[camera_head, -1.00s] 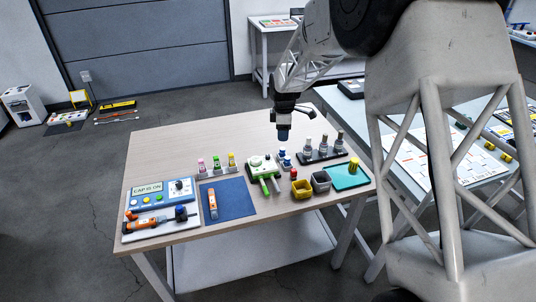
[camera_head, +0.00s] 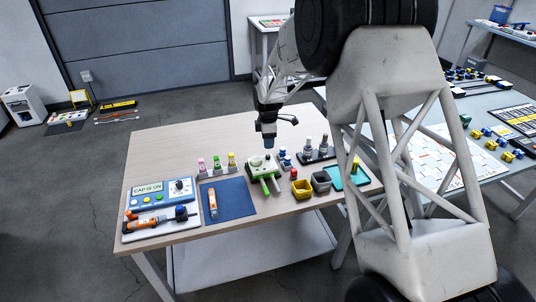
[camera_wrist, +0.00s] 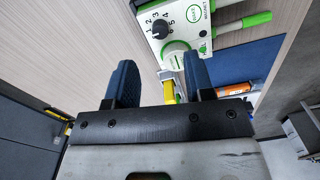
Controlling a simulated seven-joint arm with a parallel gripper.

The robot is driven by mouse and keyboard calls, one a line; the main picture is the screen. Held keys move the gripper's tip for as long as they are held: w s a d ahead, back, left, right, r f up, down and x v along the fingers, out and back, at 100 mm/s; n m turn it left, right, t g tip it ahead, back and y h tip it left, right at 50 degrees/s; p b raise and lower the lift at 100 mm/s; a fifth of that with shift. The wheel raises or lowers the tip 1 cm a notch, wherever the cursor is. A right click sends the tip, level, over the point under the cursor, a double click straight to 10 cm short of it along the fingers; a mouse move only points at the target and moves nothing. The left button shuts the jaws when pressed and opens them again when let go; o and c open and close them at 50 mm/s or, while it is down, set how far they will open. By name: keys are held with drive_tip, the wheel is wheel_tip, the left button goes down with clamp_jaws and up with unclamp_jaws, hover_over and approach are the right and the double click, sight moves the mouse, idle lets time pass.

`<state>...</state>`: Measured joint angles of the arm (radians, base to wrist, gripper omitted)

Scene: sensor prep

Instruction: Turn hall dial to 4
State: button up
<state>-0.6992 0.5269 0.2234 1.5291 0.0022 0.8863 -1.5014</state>
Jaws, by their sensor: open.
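The hall dial (camera_wrist: 160,27) is a black knob on a white and green device (camera_head: 262,163), ringed by small numbers. I cannot tell for certain which number it points at. In the wrist view the device (camera_wrist: 184,20) is at the top, past my fingertips. My gripper (camera_wrist: 160,62) is open, with two blue fingers apart and nothing held. In the head view my gripper (camera_head: 269,142) hangs above the back of the device, pointing down and not touching the dial. A yellow and grey item (camera_wrist: 168,88) shows between the fingers, beyond them.
Capped vials (camera_head: 216,165) stand left of the device, and a dark rack (camera_head: 318,156) stands right. Yellow (camera_head: 302,189) and grey bins (camera_head: 321,181) sit front right. A blue mat (camera_head: 237,202) and blue panel (camera_head: 150,195) lie left. The table's back left is clear.

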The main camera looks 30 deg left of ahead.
sight(268, 155)
drive_tip(key=shift+d+f, duration=0.1)
drive_tip(key=shift+f, duration=3.45)
clamp_jaws()
